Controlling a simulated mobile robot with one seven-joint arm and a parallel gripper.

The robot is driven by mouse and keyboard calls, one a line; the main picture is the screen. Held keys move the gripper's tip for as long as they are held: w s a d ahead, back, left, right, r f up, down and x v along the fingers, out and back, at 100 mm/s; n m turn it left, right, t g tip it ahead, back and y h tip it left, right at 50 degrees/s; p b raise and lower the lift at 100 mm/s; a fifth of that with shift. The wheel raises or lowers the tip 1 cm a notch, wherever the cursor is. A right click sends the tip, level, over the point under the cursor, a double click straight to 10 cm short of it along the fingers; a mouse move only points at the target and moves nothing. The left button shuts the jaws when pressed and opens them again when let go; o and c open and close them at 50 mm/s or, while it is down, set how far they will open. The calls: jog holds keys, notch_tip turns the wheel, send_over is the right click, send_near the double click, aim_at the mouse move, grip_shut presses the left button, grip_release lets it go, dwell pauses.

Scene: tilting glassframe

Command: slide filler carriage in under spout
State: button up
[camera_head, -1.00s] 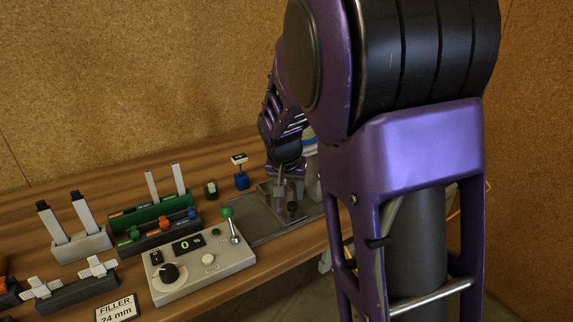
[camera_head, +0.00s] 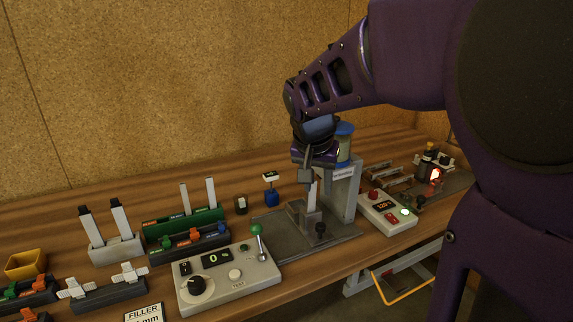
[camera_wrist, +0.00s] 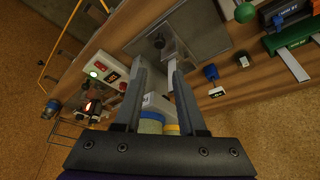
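The filler (camera_head: 342,190) is a grey stand on a flat grey plate, with a blue-capped clear jar (camera_head: 345,142) at its top. A small grey metal carriage (camera_head: 299,214) sits on the plate left of the stand. A black knob (camera_head: 320,229) is at the carriage's front right. My gripper (camera_head: 306,178) points down just above the carriage. In the wrist view my gripper (camera_wrist: 157,66) has its two fingers apart with nothing held between them; the carriage (camera_wrist: 178,48) and knob (camera_wrist: 158,41) lie beyond the tips. The spout is hidden or too small to make out.
A control box (camera_head: 228,280) with a green-knobbed lever stands front left. A second box (camera_head: 388,210) with a red display stands right of the filler, before a glowing heater (camera_head: 434,175). A blue stamp-like holder (camera_head: 271,196) stands behind the plate. Racks (camera_head: 115,248) fill the left.

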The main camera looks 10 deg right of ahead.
aim_at(308, 216)
jog(key=shift+a+f, duration=0.1)
jog(key=shift+f, duration=0.15)
jog(key=shift+c, duration=1.2)
jog(key=f, duration=0.1)
jog(key=a+f+n+h, duration=0.1)
jog(key=a+f+n, duration=0.1)
jog(key=shift+s+a+f+h, duration=0.25)
jog(key=shift+s+f+h, duration=0.05)
jog(key=shift+f+h, duration=0.1)
grip_shut()
jog(key=a+f+n+t+h, duration=0.1)
jog(key=a+f+n, duration=0.3)
jog(key=a, duration=0.1)
jog(key=x, duration=0.3)
jog(key=b+x, duration=0.1)
jog(key=x, duration=0.6)
jog(key=shift+w+a+r, duration=0.15)
jog(key=shift+w, duration=0.25)
jog(key=d, duration=0.2)
jog(key=shift+w+d+r, duration=0.15)
jog(key=shift+d+r, duration=0.05)
jog(key=shift+d, duration=0.1)
jog(key=shift+w+d, duration=0.1)
jog(key=shift+d, duration=0.55)
